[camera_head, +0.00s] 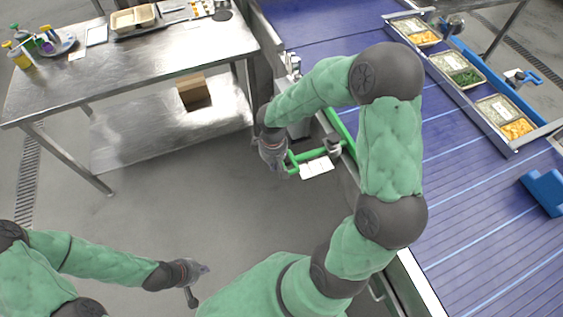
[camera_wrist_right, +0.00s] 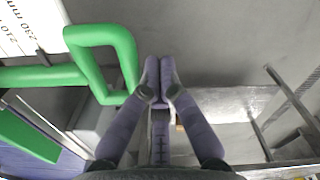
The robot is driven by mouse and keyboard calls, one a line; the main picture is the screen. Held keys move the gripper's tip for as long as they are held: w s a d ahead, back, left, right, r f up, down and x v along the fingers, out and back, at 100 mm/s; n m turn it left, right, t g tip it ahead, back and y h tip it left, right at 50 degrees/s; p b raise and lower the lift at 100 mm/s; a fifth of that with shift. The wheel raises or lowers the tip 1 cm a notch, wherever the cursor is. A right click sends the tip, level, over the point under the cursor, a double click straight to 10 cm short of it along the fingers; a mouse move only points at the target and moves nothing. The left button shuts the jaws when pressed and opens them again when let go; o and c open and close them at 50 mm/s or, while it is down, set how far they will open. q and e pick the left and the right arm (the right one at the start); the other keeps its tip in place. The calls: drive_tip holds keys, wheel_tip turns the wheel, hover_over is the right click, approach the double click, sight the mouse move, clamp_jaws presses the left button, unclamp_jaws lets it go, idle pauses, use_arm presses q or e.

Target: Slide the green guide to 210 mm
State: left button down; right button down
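The green guide (camera_head: 310,155) is a bar with a looped handle at the side of the blue conveyor in the head view. In the right wrist view its loop (camera_wrist_right: 132,62) stands just left of my fingers. A white scale card (camera_head: 317,168) lies beside the guide; the wrist view shows it (camera_wrist_right: 25,22) with "230 mm" and a partly cut-off "210". My right gripper (camera_wrist_right: 160,62) has its fingertips together with nothing visible between them, beside the loop, not around it. Contact with the loop cannot be told. My left gripper (camera_head: 198,283) is open and empty, low over the floor.
A steel table (camera_head: 190,58) stands at the upper left, with bottles and trays on top and a cardboard box (camera_head: 193,91) on its lower shelf. Food trays (camera_head: 460,75) line the conveyor's (camera_head: 460,190) far side. Open floor lies left of the guide.

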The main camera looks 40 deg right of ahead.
drive_tip(key=shift+s+d, duration=0.25)
drive_tip(key=shift+d, duration=0.9)
idle(1.3)
drive_tip(key=shift+a, duration=0.1)
wheel_tip(320, 180, up, 8)
drive_tip(key=a+p, duration=0.2)
drive_tip(key=p, duration=0.3)
drive_tip(key=shift+w+a+p, duration=0.3)
drive_tip(key=shift+a+p, duration=0.05)
drive_tip(key=shift+p, duration=0.05)
idle(0.5)
idle(0.3)
drive_tip(key=s+a+f+m+y+b, duration=0.1)
drive_tip(key=s+a+f+m, duration=0.1)
drive_tip(key=a+f, duration=0.3)
drive_tip(key=s+a+f+m+y+b, duration=0.1)
drive_tip(key=s+a+f, duration=0.4)
drive_tip(key=f, duration=0.6)
drive_tip(key=s+a+f+m+y+b, duration=0.2)
drive_tip(key=a+f, duration=0.4)
drive_tip(key=f, duration=0.3)
drive_tip(key=shift+s+a+m+b, duration=0.2)
drive_tip(key=shift+s+m+b, duration=0.1)
drive_tip(key=shift+s, duration=0.6)
